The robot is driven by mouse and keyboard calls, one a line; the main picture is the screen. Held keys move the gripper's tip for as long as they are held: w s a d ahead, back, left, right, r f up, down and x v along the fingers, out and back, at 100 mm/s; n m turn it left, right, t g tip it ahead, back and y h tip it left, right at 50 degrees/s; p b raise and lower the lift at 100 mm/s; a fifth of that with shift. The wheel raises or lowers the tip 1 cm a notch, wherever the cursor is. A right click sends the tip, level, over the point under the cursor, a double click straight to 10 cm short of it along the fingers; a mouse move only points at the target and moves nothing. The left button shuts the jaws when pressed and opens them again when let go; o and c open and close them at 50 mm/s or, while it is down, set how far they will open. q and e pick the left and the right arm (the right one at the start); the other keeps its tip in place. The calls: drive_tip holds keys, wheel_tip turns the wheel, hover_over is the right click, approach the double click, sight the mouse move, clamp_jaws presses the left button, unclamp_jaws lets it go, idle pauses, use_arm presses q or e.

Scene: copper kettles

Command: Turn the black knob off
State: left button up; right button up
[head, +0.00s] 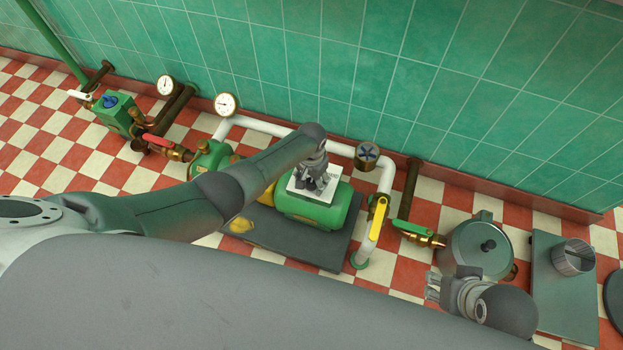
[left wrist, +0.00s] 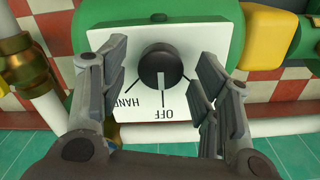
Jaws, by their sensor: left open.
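The black knob (left wrist: 158,67) sits on a white plate (left wrist: 205,50) with the words HAND and OFF, upside down in the left wrist view. A light mark on the knob seems to point down the picture toward OFF. In the head view the plate (head: 301,187) is on top of a green pump body (head: 335,212); the knob is hidden by my gripper there. My left gripper (head: 316,184) is over the plate. Its open fingers (left wrist: 158,75) stand on either side of the knob, apart from it. My right gripper (head: 433,288) is at the lower right; its opening is unclear.
A white pipe (head: 385,178) with a yellow-handled valve (head: 378,217) runs right of the pump. A green-handled valve (head: 412,228) and a lidded pot (head: 480,245) are farther right. Gauges (head: 226,104) and a red-handled valve (head: 160,141) are left. A tiled wall rises behind.

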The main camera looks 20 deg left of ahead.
sight(311, 182)
use_arm(q)
wheel_tip(311, 182, up, 12)
idle(0.9)
idle(0.3)
